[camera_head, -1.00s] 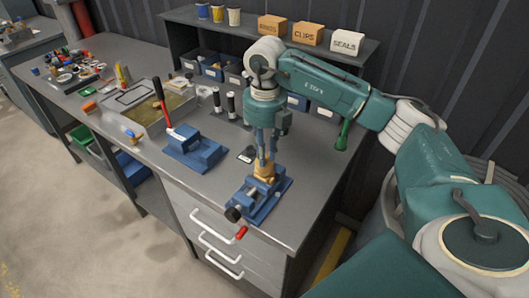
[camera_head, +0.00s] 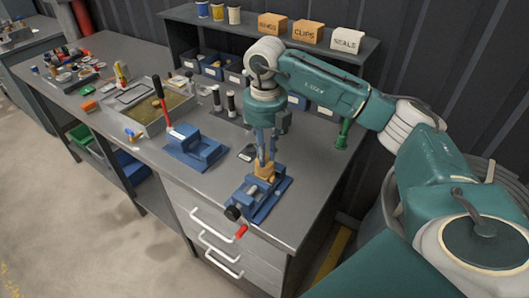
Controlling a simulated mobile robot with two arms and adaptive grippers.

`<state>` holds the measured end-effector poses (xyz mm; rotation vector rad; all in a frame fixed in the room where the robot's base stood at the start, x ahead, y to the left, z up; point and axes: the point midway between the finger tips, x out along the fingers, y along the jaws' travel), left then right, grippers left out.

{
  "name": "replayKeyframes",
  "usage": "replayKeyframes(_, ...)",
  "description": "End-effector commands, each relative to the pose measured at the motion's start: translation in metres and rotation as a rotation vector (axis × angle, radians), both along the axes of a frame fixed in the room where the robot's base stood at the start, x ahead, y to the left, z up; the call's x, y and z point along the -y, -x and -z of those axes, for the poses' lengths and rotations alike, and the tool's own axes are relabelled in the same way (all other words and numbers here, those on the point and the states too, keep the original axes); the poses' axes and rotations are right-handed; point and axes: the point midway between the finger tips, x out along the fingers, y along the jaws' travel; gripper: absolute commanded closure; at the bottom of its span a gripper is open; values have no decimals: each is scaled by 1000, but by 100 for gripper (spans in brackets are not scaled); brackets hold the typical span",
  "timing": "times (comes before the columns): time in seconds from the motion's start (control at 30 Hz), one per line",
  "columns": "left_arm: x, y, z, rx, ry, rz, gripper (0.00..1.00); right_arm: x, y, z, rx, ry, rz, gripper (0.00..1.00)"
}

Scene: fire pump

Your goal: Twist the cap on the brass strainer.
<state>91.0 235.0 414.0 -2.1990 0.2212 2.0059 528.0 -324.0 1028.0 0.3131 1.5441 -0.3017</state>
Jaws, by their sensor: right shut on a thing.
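The brass strainer (camera_head: 264,171) stands upright in a blue vise (camera_head: 262,202) near the right front corner of the workbench. My right gripper (camera_head: 264,157) points straight down from above, and its fingers are shut on the strainer's cap at the top. The cap is mostly hidden between the fingers, so its turn cannot be made out. The vise has a black knob and a red-ended handle at its front. My left gripper is not in view.
A blue press with a red lever (camera_head: 195,148) stands left of the vise. A tray (camera_head: 150,108) and small parts lie further left. A shelf (camera_head: 350,56) with bins and boxes labelled CLIPS and SEALS runs along the back. The bench's right front corner (camera_head: 295,240) is clear.

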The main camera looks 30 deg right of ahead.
Motion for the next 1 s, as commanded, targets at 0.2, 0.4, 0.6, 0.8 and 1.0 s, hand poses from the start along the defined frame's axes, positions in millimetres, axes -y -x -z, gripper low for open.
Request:
replayKeyframes(0.2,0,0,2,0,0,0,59,0,0,2,0,0,0,100)
replayKeyframes(0.4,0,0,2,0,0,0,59,0,0,3,0,0,0,100)
replayKeyframes(0.6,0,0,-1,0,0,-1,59,0,0,2,0,0,96,100)
replayKeyframes(0.8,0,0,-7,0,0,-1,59,0,0,2,1,-1,363,100)
replayKeyframes(1.0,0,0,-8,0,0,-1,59,0,0,3,2,-1,454,100)
